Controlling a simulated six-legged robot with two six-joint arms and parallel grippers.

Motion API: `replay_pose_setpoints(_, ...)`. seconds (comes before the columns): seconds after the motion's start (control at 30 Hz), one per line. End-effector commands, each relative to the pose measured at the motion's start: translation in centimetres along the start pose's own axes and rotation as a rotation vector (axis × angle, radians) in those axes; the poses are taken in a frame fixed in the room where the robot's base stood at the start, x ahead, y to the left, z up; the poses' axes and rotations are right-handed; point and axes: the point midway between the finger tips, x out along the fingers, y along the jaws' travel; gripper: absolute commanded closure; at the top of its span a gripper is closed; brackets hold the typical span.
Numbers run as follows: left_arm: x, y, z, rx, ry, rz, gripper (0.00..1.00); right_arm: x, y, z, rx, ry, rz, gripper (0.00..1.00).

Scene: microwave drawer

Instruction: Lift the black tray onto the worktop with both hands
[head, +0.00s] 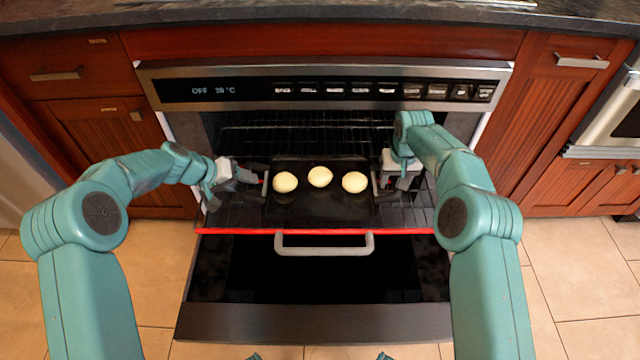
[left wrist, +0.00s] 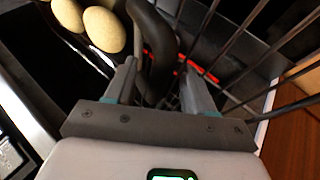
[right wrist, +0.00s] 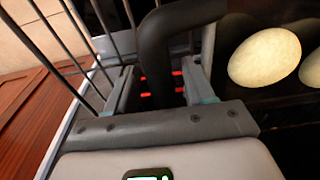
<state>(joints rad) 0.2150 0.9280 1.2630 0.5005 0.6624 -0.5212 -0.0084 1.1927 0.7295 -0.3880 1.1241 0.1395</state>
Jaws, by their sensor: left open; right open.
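The black tray (head: 318,205) rests on the oven rack inside the open drawer and carries three pale round buns (head: 320,177). My left gripper (head: 258,180) is open at the tray's left side. In the left wrist view the tray's dark curved handle (left wrist: 158,50) passes between its open fingers (left wrist: 155,85). My right gripper (head: 384,184) is open at the tray's right side. In the right wrist view the other dark handle (right wrist: 160,55) lies between its open fingers (right wrist: 160,88). I cannot tell whether any finger touches a handle.
The dark worktop (head: 320,16) runs along the top, above the control panel (head: 330,90). The open oven door (head: 315,320) with its pale handle (head: 324,245) extends toward me. A red-edged rack (head: 230,212) lies under the tray. Wooden cabinets (head: 90,140) flank the oven.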

Motion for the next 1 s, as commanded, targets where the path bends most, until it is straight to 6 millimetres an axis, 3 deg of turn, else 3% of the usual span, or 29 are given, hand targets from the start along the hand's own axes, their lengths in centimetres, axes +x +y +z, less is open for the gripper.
replay_pose_setpoints(0.1, 0.0, 0.0, 0.0, 0.0, 0.0, 0.0, 0.49, 0.0, 0.0, 0.0, 0.0, 0.0, 0.0, 0.5)
replay_pose_setpoints(0.27, 0.0, 0.0, 0.0, 0.0, -0.001, 0.0, 1.0, 0.0, 0.0, 0.0, 0.0, 0.0, 0.0, 1.0)
replay_pose_setpoints(0.67, -0.4, 0.2, -0.2, 0.0, 0.001, 0.0, 1.0, -0.5, 0.0, -0.1, 0.0, 0.002, 0.0, 1.0)
replay_pose_setpoints(1.0, -3.1, 2.1, -1.3, 0.0, 0.001, 0.0, 1.0, -4.0, 0.0, -0.5, 0.0, 0.002, 0.0, 1.0)
